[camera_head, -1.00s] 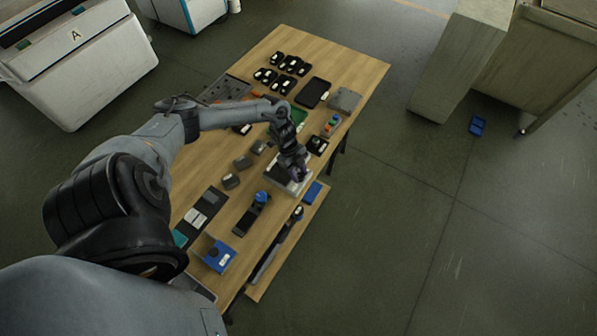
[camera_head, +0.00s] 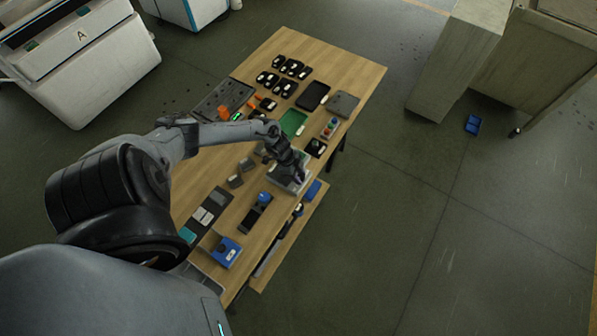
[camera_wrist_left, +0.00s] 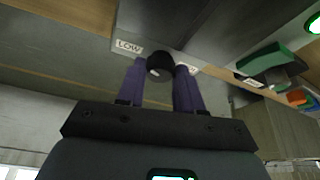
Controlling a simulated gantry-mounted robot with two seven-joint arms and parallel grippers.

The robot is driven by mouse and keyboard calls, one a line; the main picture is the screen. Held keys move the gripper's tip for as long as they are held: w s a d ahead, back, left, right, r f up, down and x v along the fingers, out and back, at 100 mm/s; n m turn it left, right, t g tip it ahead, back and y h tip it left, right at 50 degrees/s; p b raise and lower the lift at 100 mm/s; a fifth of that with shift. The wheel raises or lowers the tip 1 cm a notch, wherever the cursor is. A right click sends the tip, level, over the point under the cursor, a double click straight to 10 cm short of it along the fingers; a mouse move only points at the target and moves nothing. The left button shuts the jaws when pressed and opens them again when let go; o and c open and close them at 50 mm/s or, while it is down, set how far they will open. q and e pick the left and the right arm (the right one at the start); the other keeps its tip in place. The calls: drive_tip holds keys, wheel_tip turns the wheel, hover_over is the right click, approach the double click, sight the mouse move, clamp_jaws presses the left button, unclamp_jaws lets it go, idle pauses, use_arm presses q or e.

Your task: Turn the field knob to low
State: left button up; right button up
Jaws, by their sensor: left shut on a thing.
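The black field knob (camera_wrist_left: 160,67) sits on a grey box (camera_wrist_left: 215,22), with a small pale mark on its lower side in the left wrist view. A white LOW label (camera_wrist_left: 128,46) is left of the knob. Another white label, partly hidden by a finger, is to the right. My left gripper (camera_wrist_left: 160,82) has its two purple fingers shut on the knob, one on each side. In the head view my left gripper (camera_head: 299,174) is over the light grey box (camera_head: 285,184) near the table's right edge, and the knob is hidden there.
A blue-knobbed device (camera_head: 263,198) stands close to the gripper.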

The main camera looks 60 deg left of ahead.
idle(0.5)
use_arm(q)
drive_tip(key=o, duration=1)
drive_tip(key=shift+o, duration=0.2)
drive_tip(key=shift+r, duration=0.1)
drive_tip(key=p+v, duration=0.2)
drive_tip(key=v, duration=0.8)
drive_tip(key=shift+s+r, duration=0.2)
drive_tip(key=shift+r, duration=0.05)
